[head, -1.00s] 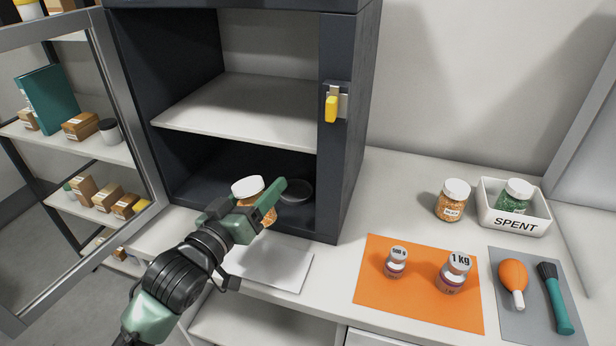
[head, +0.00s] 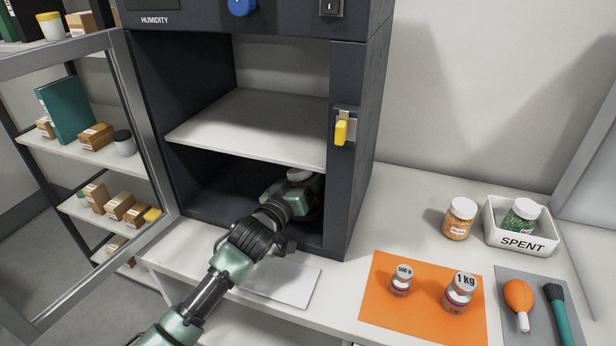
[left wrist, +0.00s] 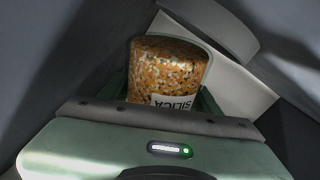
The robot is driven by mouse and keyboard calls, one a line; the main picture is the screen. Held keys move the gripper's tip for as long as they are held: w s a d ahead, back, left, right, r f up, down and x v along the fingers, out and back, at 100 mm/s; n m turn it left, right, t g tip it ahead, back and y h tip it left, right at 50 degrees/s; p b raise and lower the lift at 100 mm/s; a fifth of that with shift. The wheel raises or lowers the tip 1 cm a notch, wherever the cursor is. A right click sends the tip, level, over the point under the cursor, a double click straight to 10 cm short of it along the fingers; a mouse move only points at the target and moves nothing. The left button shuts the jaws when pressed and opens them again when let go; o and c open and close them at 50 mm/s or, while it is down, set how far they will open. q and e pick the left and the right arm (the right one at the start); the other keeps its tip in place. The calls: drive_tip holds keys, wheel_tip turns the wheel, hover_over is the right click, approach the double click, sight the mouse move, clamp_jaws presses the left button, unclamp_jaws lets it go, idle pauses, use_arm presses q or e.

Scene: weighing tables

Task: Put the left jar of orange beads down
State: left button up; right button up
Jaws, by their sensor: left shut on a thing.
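The left jar of orange beads (left wrist: 170,75) is between the fingers of my left gripper, with part of its SILICA label showing in the left wrist view. In the head view only its pale lid (head: 299,175) shows above the gripper. My left gripper (head: 300,192) is shut on the jar, inside the lower compartment of the dark cabinet (head: 352,150), under the shelf (head: 250,130). The jar's base is hidden, so I cannot tell whether it touches the floor or a dish there. My right gripper is not in view.
The glass door (head: 150,110) stands open at left. A white sheet (head: 285,283) lies before the cabinet. To the right are another orange-bead jar (head: 459,220), a SPENT tray (head: 521,244) with a green-bead jar (head: 522,214), and an orange mat (head: 385,318) with two weights.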

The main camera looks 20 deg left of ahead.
use_arm(q)
drive_tip(key=shift+f, duration=0.2)
drive_tip(key=shift+f, duration=0.55)
drive_tip(key=o, duration=1.6)
drive_tip(key=shift+o, duration=0.2)
drive_tip(key=shift+r, duration=0.2)
drive_tip(key=s, duration=0.4)
drive_tip(key=s+a, duration=0.1)
drive_tip(key=s, duration=0.3)
drive_tip(key=s+a+b, duration=0.1)
drive_tip(key=s, duration=0.3)
drive_tip(key=shift+a+r, duration=0.1)
drive_tip(key=shift+r, duration=0.3)
drive_tip(key=shift+f, duration=0.1)
